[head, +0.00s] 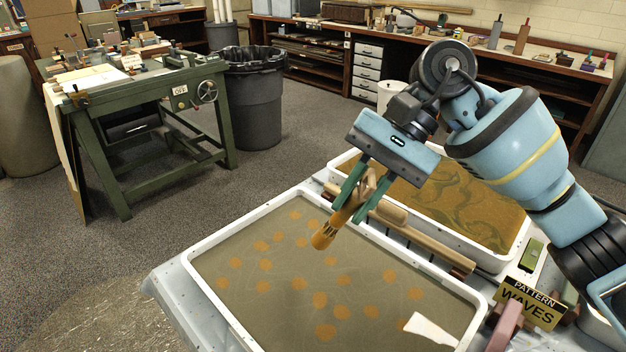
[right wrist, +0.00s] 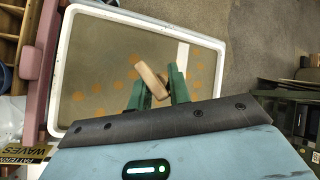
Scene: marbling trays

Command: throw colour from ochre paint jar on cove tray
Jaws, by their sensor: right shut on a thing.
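My right gripper (head: 352,200) is shut on a tool with a light wooden end and an ochre, dark-banded end (head: 325,236), perhaps a whisk or brush. It hangs tilted above the far part of the near white-rimmed tray (head: 237,317), its ochre end pointing down-left. In the right wrist view the wooden end (right wrist: 151,80) shows between the fingers (right wrist: 157,88), over the same tray (right wrist: 62,75). The tray holds grey-brown liquid with several scattered ochre spots. No label names this tray cove. No ochre paint jar can be made out. My left gripper is out of view.
A second tray (head: 527,235) with swirled ochre lies behind, right. A wooden rod (head: 415,238) lies between the trays. A white shape (head: 430,328) shows in the near tray's right corner. A "PATTERN WAVES" sign (head: 530,303) stands at right. Open floor lies left.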

